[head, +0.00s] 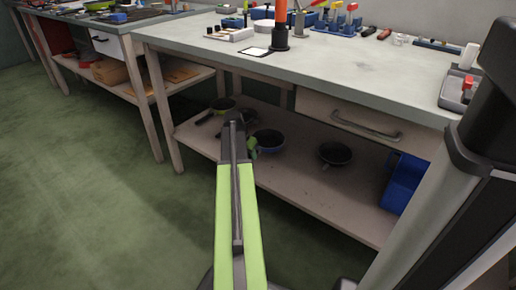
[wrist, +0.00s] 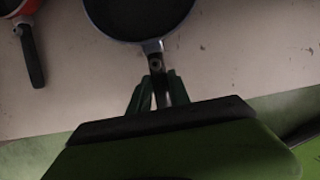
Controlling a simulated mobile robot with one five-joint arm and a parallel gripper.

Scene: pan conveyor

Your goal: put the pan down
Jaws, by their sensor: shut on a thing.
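A dark pan with a bluish rim (head: 269,143) is at the lower shelf of the workbench, and it also shows at the top of the wrist view (wrist: 138,14), partly cut off. My gripper (head: 252,147) is at the shelf's front, left of that pan in the head view. In the wrist view its two green fingers (wrist: 157,80) are shut on the pan's handle, one on each side. The pan looks level, over or on the pale shelf (wrist: 80,95). I cannot tell whether its base touches the shelf.
Another pan (head: 222,104) lies to the left on the shelf; a red-rimmed pan (wrist: 20,8) shows left in the wrist view. A dark pan (head: 335,153) and blue bin (head: 402,183) stand to the right. The benchtop (head: 330,80) overhangs the shelf.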

